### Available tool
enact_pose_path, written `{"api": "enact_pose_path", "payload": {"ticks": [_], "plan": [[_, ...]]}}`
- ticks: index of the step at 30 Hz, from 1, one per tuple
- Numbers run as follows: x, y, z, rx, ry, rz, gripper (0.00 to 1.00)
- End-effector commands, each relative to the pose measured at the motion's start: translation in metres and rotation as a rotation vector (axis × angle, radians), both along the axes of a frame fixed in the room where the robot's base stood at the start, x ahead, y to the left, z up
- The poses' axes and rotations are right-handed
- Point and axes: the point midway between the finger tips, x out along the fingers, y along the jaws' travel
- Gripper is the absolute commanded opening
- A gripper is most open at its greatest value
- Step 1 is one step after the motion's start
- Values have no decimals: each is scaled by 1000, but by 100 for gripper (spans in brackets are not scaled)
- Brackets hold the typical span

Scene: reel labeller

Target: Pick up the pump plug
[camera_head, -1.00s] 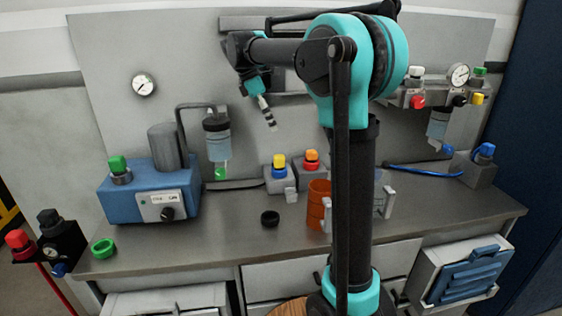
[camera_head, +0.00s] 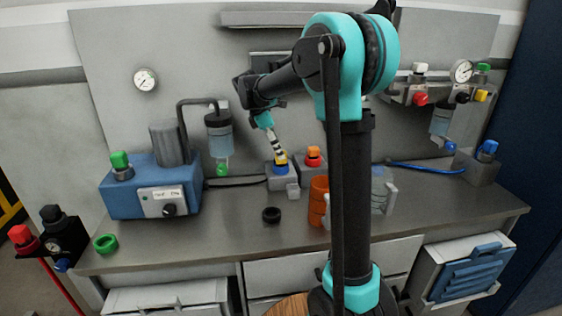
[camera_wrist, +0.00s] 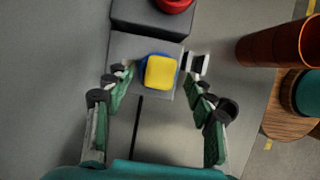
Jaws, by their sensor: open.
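A yellow-topped plug with a blue collar (camera_head: 281,168) sits upright in a grey block at the back of the bench. It shows in the wrist view (camera_wrist: 161,72) between and just beyond my fingertips. My gripper (camera_head: 278,152) points down over this plug, with its fingers spread to either side (camera_wrist: 158,82). The jaws are open and hold nothing; I cannot tell whether a finger touches the plug. A green-topped plug (camera_head: 120,160) stands on the blue pump-like box (camera_head: 130,198) at the left. No marking shows which plug is the pump plug.
A red-topped plug in a second grey block (camera_head: 313,157) stands close on the right. An orange cup (camera_head: 318,200), a clear jug (camera_head: 380,195) and a black ring (camera_head: 271,215) are nearby.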

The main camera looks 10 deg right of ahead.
Motion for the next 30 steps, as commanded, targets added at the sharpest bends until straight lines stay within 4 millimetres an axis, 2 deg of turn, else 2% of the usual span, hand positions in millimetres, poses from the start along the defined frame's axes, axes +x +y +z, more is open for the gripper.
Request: {"api": "enact_pose_path", "payload": {"ticks": [3,6,15,28,30], "plan": [[0,-7,-16,0,-1,-2,55],[0,-10,-24,0,0,-1,55],[0,-12,-27,0,0,0,54],[0,-12,-27,0,0,0,1],[0,-12,-27,0,0,0,0]]}}
